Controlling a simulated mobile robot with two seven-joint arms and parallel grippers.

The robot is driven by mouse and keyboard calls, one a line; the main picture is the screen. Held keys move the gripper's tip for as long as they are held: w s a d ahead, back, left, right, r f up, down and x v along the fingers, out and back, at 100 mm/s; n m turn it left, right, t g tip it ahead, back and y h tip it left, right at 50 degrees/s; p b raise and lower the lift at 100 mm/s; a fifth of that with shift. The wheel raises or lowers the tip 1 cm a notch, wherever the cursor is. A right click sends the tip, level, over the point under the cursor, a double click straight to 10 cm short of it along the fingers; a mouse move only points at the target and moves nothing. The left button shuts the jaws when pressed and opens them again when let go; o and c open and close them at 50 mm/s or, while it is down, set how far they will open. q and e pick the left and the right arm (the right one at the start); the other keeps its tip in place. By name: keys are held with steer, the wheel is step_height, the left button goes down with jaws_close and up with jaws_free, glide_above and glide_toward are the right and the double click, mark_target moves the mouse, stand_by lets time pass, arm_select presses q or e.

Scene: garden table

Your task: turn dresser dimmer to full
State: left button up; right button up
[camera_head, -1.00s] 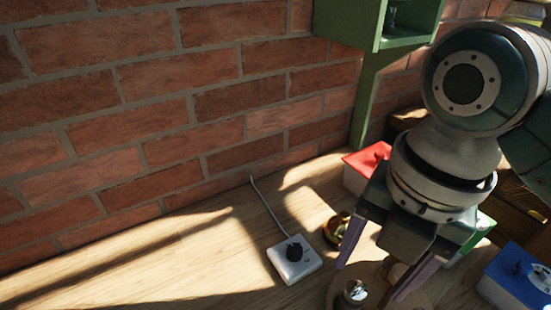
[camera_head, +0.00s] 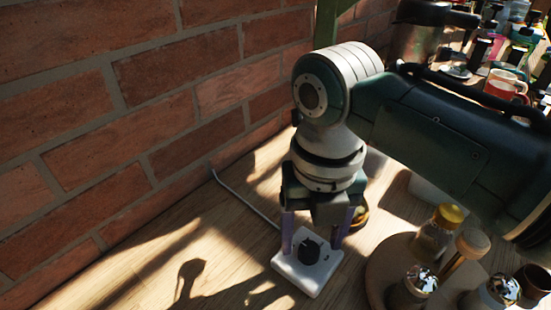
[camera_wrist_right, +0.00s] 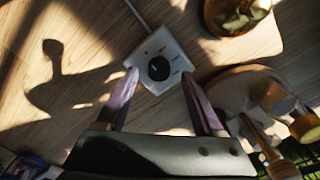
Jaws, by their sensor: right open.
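The dimmer is a white square box (camera_head: 290,272) with a black round knob (camera_head: 311,249) on top and a cord running back to the brick wall. It lies on the wooden table. My right gripper (camera_head: 314,250) points down over it, open, with one finger on either side of the knob in the head view. In the right wrist view the knob (camera_wrist_right: 159,68) shows just beyond the gap between the purple fingertips (camera_wrist_right: 160,77). I cannot tell whether the fingers touch it. My left gripper is out of view.
A round wooden board (camera_head: 385,285) with jars and shakers stands right of the dimmer. A brass-coloured bowl (camera_wrist_right: 235,12) is close beside the dimmer. Mugs and bottles crowd the far right. The table left of the dimmer is clear up to the brick wall (camera_head: 130,110).

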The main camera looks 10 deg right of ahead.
steer(key=shift+f, duration=0.8)
jaws_close()
